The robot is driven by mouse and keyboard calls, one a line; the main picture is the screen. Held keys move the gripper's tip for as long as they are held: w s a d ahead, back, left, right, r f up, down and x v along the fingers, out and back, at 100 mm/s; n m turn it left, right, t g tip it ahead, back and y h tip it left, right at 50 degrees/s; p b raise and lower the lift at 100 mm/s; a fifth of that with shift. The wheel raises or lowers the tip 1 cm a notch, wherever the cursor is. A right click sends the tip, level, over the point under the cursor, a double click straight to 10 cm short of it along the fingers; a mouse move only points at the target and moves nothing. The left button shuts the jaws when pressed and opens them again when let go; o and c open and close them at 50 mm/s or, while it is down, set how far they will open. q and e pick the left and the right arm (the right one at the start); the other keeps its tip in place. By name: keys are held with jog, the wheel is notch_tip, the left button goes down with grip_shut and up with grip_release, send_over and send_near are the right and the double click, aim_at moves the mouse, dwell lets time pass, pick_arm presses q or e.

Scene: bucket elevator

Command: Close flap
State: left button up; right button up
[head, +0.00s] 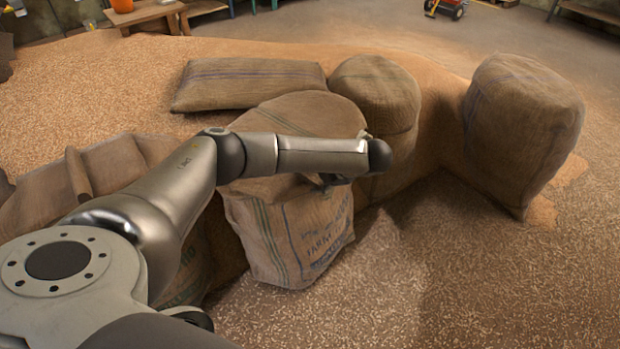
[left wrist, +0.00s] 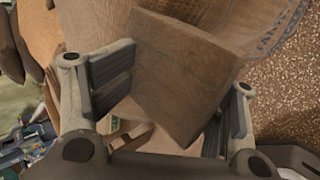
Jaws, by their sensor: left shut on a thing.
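A brown flat panel (left wrist: 180,75), which looks like the flap, fills the middle of the left wrist view. My left gripper (left wrist: 172,98) has one finger on each side of it and is shut on it. In the head view my left arm reaches across from the left, and the gripper (head: 338,178) is mostly hidden under the wrist. It is just above an upright burlap sack (head: 275,240) with printed lettering. Printed burlap also shows behind the panel in the left wrist view (left wrist: 275,30). How the panel joins the sack is hidden. My right gripper is not in view.
More burlap sacks stand to the right (head: 522,125) and behind (head: 375,90), and one lies flat (head: 247,82). Loose grain is heaped behind and spread over the floor (head: 470,260). A wooden bench (head: 140,14) and a red cart (head: 446,8) are at the back. The right foreground is clear.

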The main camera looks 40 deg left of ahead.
pick_arm(q)
jog(key=shift+s+d+f, duration=0.1)
jog(key=shift+d+f, duration=0.4)
jog(key=shift+d, duration=0.1)
jog(key=shift+c, duration=0.2)
jog(key=o, duration=0.9)
jog(key=shift+s+r, duration=0.1)
jog(key=shift+r, duration=0.05)
jog(key=c, duration=0.5)
jog(key=shift+o, duration=0.2)
jog(key=shift+r, duration=0.1)
jog(key=shift+d+r, duration=0.25)
jog(key=shift+d, duration=0.05)
jog(key=w+v, duration=0.1)
jog(key=v, duration=1)
jog(key=shift+s+r, duration=0.45)
